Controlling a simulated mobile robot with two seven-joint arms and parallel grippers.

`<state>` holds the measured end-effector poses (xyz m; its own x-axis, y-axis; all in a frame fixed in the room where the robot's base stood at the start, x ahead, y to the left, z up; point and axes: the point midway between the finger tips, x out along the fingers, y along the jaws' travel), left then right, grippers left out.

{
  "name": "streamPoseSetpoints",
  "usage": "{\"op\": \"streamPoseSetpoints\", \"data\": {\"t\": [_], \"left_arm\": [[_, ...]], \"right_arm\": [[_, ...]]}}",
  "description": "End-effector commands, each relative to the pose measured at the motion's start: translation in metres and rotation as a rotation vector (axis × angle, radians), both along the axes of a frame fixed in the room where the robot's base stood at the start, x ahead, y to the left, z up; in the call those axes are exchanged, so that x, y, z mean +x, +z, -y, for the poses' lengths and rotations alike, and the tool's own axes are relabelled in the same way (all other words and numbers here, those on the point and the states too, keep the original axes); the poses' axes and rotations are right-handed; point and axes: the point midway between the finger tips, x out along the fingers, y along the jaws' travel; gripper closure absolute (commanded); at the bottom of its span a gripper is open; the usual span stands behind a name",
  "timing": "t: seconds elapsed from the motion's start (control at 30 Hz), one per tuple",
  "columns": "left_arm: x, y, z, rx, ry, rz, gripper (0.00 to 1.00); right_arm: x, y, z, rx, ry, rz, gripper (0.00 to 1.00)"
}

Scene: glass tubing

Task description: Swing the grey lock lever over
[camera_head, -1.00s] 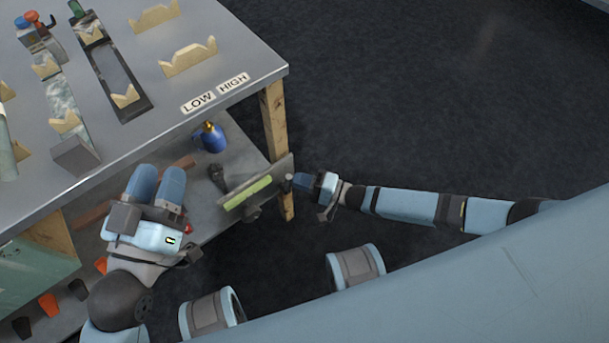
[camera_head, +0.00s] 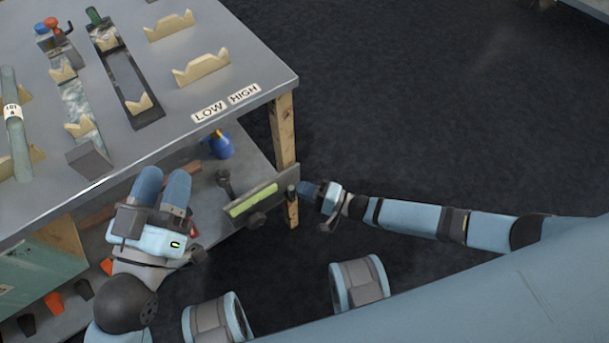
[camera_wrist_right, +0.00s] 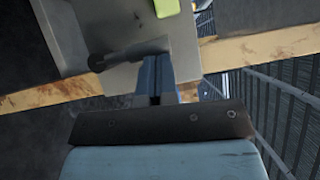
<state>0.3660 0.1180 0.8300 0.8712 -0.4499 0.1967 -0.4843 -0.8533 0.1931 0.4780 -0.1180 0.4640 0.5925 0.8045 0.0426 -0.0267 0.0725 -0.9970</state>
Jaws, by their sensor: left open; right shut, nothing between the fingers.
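A grey plate (camera_head: 268,194) with a yellow-green strip (camera_head: 252,200) stands at the front corner of the bench. A dark grey lever (camera_head: 291,192) stands out at the plate's right end. In the right wrist view the lever (camera_wrist_right: 120,56) points left from close to my fingertips. My right gripper (camera_head: 306,190) is shut and empty, right beside the lever. Its fingers also show in the right wrist view (camera_wrist_right: 156,66). Whether they touch the lever is unclear. My left gripper (camera_head: 163,178) is open and empty by the bench's front edge, away from the plate.
The bench top (camera_head: 240,60) carries cream V-shaped rests (camera_head: 202,70), LOW and HIGH labels (camera_head: 226,103) and a glass tube (camera_head: 17,140). A wooden leg (camera_head: 284,130) is behind the plate. Floor to the right is clear.

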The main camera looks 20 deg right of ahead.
Motion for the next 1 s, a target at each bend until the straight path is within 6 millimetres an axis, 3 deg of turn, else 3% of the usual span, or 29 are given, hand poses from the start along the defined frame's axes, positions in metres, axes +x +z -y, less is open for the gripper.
{"op": "streamPoseSetpoints", "data": {"t": [0.17, 0.23, 0.3, 0.7, 1.0], "left_arm": [[0.004, 0.002, -0.005, 0.038, 0.017, -0.035, 0.57], [0.004, -0.025, -0.011, 0.083, 0.040, -0.131, 0.57], [0.004, -0.039, -0.015, 0.120, 0.052, -0.188, 0.57], [-0.009, -0.095, -0.039, 0.279, 0.094, -0.442, 0.57], [-0.018, -0.115, -0.049, 0.330, 0.105, -0.529, 0.57]], "right_arm": [[0.000, 0.033, 0.000, 0.001, 0.001, 0.002, 1.00], [0.000, 0.050, 0.000, 0.000, 0.001, 0.001, 1.00], [0.000, 0.068, 0.001, 0.000, 0.001, 0.001, 1.00], [0.000, 0.162, 0.000, 0.001, 0.001, 0.002, 1.00], [0.000, 0.195, 0.000, 0.000, 0.000, 0.000, 1.00]]}}
